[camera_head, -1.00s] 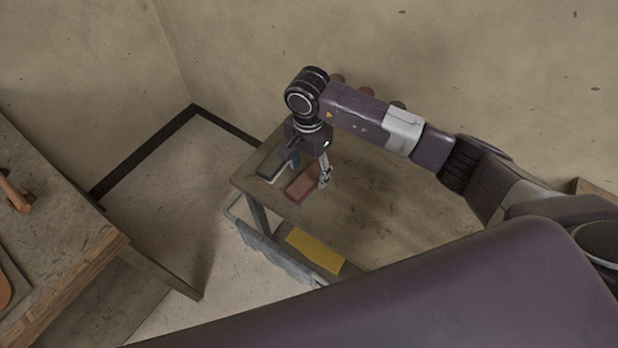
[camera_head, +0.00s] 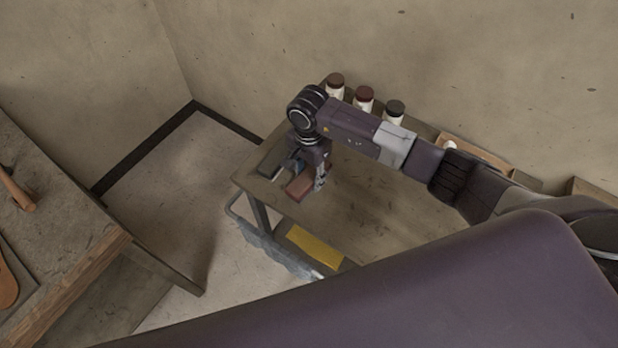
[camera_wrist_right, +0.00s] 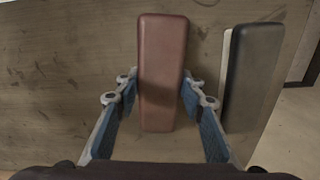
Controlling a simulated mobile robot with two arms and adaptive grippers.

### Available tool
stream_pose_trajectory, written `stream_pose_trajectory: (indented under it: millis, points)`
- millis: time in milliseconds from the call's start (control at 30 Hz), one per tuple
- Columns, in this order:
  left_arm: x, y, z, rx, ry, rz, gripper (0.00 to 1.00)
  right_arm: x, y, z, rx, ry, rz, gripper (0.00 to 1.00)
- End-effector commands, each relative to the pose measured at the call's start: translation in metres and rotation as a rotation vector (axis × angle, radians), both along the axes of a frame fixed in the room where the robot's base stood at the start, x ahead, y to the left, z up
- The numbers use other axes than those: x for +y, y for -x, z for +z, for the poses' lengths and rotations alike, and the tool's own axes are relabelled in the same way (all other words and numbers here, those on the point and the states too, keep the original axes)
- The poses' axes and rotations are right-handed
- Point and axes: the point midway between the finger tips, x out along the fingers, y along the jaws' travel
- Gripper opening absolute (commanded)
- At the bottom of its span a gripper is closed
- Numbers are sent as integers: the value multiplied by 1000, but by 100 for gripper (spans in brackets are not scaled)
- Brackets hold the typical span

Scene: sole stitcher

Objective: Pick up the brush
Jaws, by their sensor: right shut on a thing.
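The brush, a reddish-brown rounded block (camera_head: 298,188), lies on the top of the small table (camera_head: 350,215) near its left end. In the right wrist view the brush (camera_wrist_right: 163,50) runs lengthwise between the two fingers. My right gripper (camera_head: 307,179) points down over it and is shut on its sides, towards the near end in the wrist view (camera_wrist_right: 161,98). The brush still appears to be at tabletop level. Its bristles are hidden. My left gripper is not in view.
A dark block with a pale underside (camera_wrist_right: 252,70) lies close beside the brush. Several lidded jars (camera_head: 363,98) stand along the wall. A yellow item (camera_head: 315,246) is on the lower shelf. A workbench (camera_head: 60,230) stands at left. The tabletop's middle is clear.

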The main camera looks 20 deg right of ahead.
Motion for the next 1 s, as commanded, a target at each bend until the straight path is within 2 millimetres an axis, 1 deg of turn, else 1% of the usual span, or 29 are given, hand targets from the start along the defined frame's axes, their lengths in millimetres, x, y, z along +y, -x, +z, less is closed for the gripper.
stream_pose_trajectory:
  millis: [267, 367, 467, 567, 667, 900, 1000]
  points:
    - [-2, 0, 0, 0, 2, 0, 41, 0, -1, 2, -2, 0, 0, 10]
    - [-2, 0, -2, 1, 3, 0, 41, 0, -1, 7, -3, -1, 0, 10]
    - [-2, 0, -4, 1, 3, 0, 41, 0, -2, 16, -4, -1, 1, 10]
    - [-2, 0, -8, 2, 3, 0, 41, -1, -2, 32, -6, 0, 2, 10]
    - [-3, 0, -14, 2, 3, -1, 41, 0, -3, 57, -9, -1, 2, 10]
    - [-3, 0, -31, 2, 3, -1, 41, 0, -2, 127, -9, -1, 1, 10]
    - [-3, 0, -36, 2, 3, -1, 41, 0, -2, 152, -7, 0, 1, 10]
